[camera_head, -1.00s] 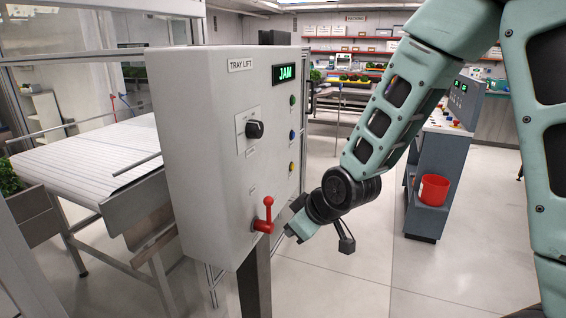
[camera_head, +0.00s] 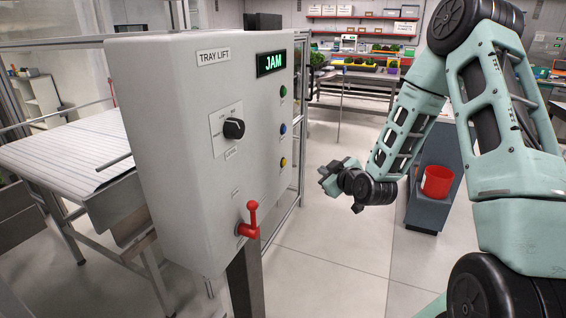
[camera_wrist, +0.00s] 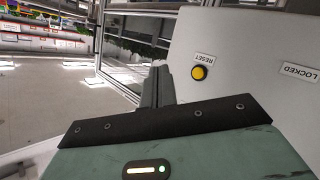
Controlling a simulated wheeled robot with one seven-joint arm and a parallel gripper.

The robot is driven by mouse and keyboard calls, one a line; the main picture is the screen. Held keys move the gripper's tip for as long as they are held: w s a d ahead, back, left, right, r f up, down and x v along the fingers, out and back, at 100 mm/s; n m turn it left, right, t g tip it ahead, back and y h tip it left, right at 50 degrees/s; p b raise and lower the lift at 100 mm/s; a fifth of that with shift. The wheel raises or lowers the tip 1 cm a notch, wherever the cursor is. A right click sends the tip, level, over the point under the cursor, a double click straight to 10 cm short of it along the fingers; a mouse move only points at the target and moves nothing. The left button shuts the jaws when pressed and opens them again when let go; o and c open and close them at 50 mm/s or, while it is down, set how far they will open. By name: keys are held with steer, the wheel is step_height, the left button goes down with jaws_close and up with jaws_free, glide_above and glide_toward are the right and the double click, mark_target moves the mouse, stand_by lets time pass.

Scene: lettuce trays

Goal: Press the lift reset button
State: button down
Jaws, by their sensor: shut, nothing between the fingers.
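The grey lift control box (camera_head: 190,190) labelled TRAY LIFT stands left of centre, and its green display (camera_head: 271,62) reads JAM. The yellow button (camera_head: 282,162) is the lowest of three on the box's right part. In the wrist view the yellow button (camera_wrist: 199,73) sits beside a RESET label (camera_wrist: 197,58), seen upside down. My gripper (camera_head: 324,176) is shut and empty, right of the yellow button and apart from the box. In the wrist view my gripper (camera_wrist: 156,82) shows dark fingers together, left of the button.
A green button (camera_head: 283,91) and a blue button (camera_head: 283,128) sit above the yellow one. A black knob (camera_head: 234,128) and a red lever (camera_head: 249,221) stick out from the box. A red bucket (camera_head: 437,181) stands at the right. Open floor lies between.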

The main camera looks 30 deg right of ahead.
mark_target(284, 163)
steer(key=w+a, duration=0.5)
steer(key=w, duration=0.2)
steer(key=shift+a+p, duration=0.25)
steer(key=shift+p, duration=0.1)
stand_by(2.1)
steer(key=shift+w+a, duration=0.25)
steer(key=shift+w, duration=0.05)
steer(key=shift+w+a+b, duration=0.25)
steer(key=shift+w+b, duration=0.1)
stand_by(0.8)
steer(key=shift+s, duration=0.1)
steer(key=shift+s+d, duration=0.5)
steer(key=shift+s, duration=0.1)
